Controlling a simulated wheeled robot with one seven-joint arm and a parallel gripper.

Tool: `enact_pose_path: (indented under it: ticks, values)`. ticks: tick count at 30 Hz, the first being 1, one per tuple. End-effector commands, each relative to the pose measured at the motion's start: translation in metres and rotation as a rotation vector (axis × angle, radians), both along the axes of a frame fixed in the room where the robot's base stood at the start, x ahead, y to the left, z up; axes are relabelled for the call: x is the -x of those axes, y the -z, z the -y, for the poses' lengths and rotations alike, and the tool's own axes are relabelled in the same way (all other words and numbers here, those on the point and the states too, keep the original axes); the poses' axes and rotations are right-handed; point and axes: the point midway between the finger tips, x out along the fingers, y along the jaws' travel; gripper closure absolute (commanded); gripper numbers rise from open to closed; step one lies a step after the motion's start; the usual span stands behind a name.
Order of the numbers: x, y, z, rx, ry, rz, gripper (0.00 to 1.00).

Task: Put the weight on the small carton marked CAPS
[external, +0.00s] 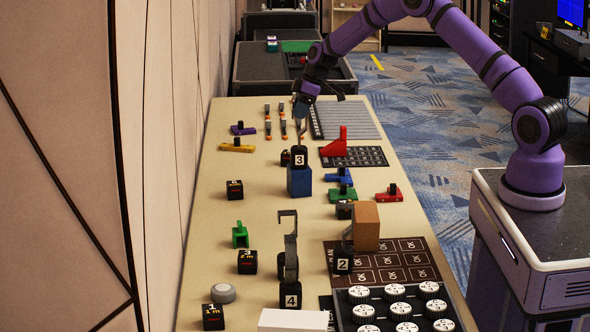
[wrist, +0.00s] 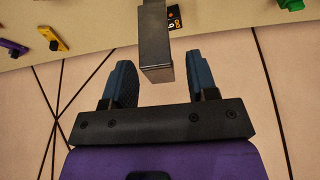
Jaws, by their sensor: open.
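My gripper (external: 303,104) is open over the far part of the table. In the wrist view its blue fingers (wrist: 159,66) are apart, with a dark grey bar (wrist: 156,50) showing between them; I cannot tell whether they touch it. In the external view a grey upright piece (external: 301,130) stands below the gripper, above a black block marked 3 (external: 300,157) on a blue box (external: 299,182). A grey disc (external: 222,293) lies at the near left. I cannot tell which thing is the weight.
A white box (external: 293,320) and several white knobs (external: 394,291) are near. A red piece (external: 337,145) stands right of the blue box.

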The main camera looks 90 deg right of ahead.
Motion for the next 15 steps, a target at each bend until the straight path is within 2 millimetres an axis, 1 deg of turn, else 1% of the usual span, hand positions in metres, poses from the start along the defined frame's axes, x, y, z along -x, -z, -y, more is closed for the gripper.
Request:
enact_pose_path:
  ticks: [1, 5, 9, 15]
  values:
    - [0.003, -0.009, 0.001, 0.002, 0.002, 0.002, 0.47]
    - [0.013, -0.032, 0.001, 0.003, 0.001, 0.002, 0.47]
    - [0.024, -0.058, 0.001, 0.003, 0.001, 0.002, 0.47]
    - [0.036, -0.088, 0.001, 0.002, 0.001, 0.001, 0.47]
